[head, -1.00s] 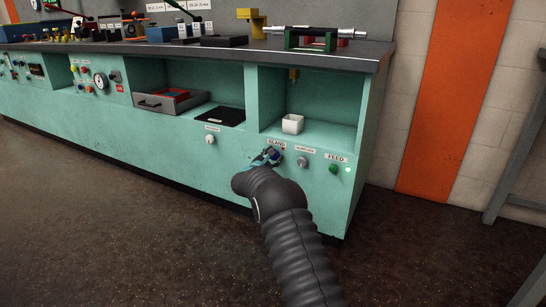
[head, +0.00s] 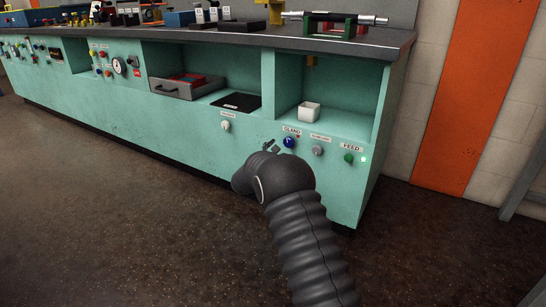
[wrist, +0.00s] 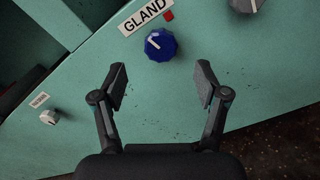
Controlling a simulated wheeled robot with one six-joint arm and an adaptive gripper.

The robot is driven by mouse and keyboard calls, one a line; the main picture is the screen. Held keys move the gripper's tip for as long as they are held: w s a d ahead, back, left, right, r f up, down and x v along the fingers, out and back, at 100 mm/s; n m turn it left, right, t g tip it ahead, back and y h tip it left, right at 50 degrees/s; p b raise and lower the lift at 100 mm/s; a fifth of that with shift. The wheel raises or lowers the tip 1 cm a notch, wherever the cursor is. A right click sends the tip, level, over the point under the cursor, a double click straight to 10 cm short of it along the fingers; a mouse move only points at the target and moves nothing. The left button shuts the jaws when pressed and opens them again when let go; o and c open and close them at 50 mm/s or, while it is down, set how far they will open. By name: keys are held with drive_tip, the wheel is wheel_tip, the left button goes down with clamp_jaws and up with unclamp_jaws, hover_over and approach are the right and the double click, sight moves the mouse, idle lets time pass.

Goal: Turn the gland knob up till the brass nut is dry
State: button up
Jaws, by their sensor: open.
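The gland knob is a blue faceted knob (head: 289,142) with a white pointer line, under the GLAND label on the teal cabinet front. In the wrist view the knob (wrist: 160,44) is in plain sight, just beyond my fingertips. My gripper (wrist: 160,80) is open and empty, its two fingers apart and not touching the knob. In the head view my gripper (head: 271,146) is just left of the knob. A small brass-coloured fitting (head: 311,61) hangs at the top of the right alcove, perhaps the nut. It is too small to tell whether it is wet.
A pale knob (head: 226,125) is to the left. A small red square (wrist: 168,15) is beside the GLAND label.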

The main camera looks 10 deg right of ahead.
drive_tip(key=shift+v, duration=2.25)
drive_tip(key=shift+f, duration=0.1)
drive_tip(key=s+d+f+m+g, duration=0.4)
drive_tip(key=s+f+g, duration=0.1)
drive_tip(key=s+f, duration=0.25)
drive_tip(key=s+d+r+m+g+y+p, duration=0.1)
drive_tip(key=s+d+m+g, duration=0.15)
drive_tip(key=s, duration=0.35)
drive_tip(key=s+d+m+g, duration=0.1)
drive_tip(key=s+m+g, duration=0.2)
drive_tip(key=s, duration=0.4)
drive_tip(key=s+a+r+m+g+y+p, duration=0.1)
drive_tip(key=s+r+m+y+p, duration=0.2)
drive_tip(key=s+r, duration=0.45)
drive_tip(key=s+r+m+y+p, duration=0.1)
drive_tip(key=s+r+m+y, duration=0.25)
drive_tip(key=s, duration=0.75)
drive_tip(key=s+a+r+m+g+y+p, duration=0.1)
drive_tip(key=s+r+m+y+p, duration=0.1)
drive_tip(key=s+r+m, duration=0.5)
drive_tip(key=s+d+r+t+y+p, duration=0.1)
drive_tip(key=s+r+t+p, duration=0.2)
drive_tip(key=s+r, duration=0.6)
drive_tip(key=shift+s+d+r+p, duration=0.25)
drive_tip(key=shift+r+p, duration=0.1)
drive_tip(key=shift+r, duration=0.05)
